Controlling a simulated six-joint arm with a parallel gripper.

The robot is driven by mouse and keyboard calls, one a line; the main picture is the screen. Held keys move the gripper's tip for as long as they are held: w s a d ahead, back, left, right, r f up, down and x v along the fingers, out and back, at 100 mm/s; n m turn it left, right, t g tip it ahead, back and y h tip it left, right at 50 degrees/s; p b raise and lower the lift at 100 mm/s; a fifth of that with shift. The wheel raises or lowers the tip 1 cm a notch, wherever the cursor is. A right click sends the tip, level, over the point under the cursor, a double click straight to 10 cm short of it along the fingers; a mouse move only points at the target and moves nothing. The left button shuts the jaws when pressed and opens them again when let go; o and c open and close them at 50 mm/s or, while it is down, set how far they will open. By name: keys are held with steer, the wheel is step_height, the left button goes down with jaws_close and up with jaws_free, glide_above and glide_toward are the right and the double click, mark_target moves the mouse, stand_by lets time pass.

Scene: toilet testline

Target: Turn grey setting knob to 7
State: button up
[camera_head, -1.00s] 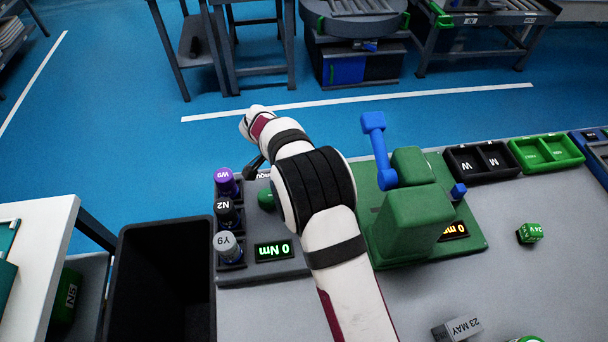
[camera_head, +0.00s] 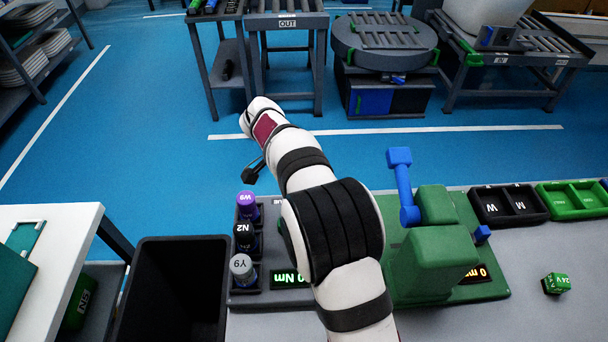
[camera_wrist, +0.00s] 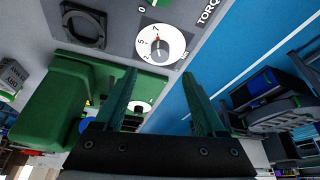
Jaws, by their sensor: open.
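The grey setting knob (camera_wrist: 161,47) shows in the wrist view on a white dial (camera_wrist: 148,58) with the numerals 2, 5 and 7. A small red mark on the knob seems to point towards the 7; its exact setting is too small to tell. My gripper (camera_wrist: 160,73) is open and empty, its two green fingers apart, below the dial in the picture and not touching the knob. In the head view my arm hides the knob, and only a dark part of my gripper (camera_head: 252,172) shows beyond the torque panel (camera_head: 242,301).
The torque display (camera_head: 291,281) reads 0 Nm. A green press-like device (camera_head: 433,260) with a blue lever (camera_head: 403,185) stands right of my arm. A black bin (camera_head: 172,290) is at the left.

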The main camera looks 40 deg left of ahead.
steer(key=v, duration=0.6)
steer(key=shift+r, duration=0.25)
steer(key=shift+s+a, duration=0.1)
steer(key=shift+s, duration=0.05)
steer(key=w+d+r+g, duration=0.1)
steer(key=w+d+r, duration=0.1)
steer(key=d, duration=0.4)
steer(key=w+d+r+g, duration=0.1)
steer(key=d+r, duration=0.2)
steer(key=d, duration=0.4)
steer(key=s+d+r+g+y, duration=0.1)
steer(key=s+d, duration=0.1)
steer(key=d, duration=0.6)
steer(key=s+d+r+g, duration=0.1)
steer(key=s+d+r, duration=0.15)
steer(key=d, duration=0.55)
steer(key=s+d+f+y, duration=0.1)
steer(key=s+d, duration=0.3)
steer(key=s, duration=0.4)
steer(key=s+d+f+y, duration=0.2)
steer(key=s+d+f, duration=0.2)
steer(key=s, duration=0.4)
steer(key=shift+d+f+n, duration=0.3)
steer(key=shift+d+f, duration=0.05)
steer(key=shift+d, duration=0.2)
